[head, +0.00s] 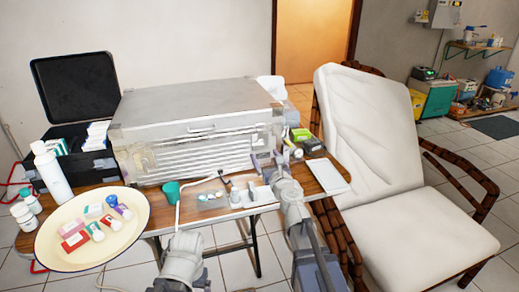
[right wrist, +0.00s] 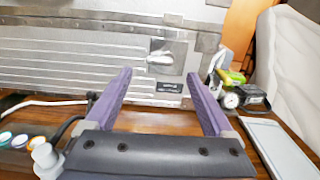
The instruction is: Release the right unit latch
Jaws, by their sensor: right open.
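The dental unit is a grey metal case (head: 190,103) standing closed on the wooden table, with a ribbed front. Its right latch (right wrist: 161,60) is a metal plate with a small light lever on the front, near the right end of the ribs. My right gripper (head: 266,160) is in front of the case's right part. In the right wrist view its purple fingers (right wrist: 159,76) are spread wide, with the latch showing between them and nothing held. I cannot tell how far the fingertips are from the case front.
A cream plate (head: 76,254) with small bottles overhangs the table's front left. A white bottle (head: 52,172) and an open black case (head: 77,88) are behind it. A green cup (head: 171,190) stands before the unit. A white tray (head: 327,176) and reclining chair (head: 415,218) are right.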

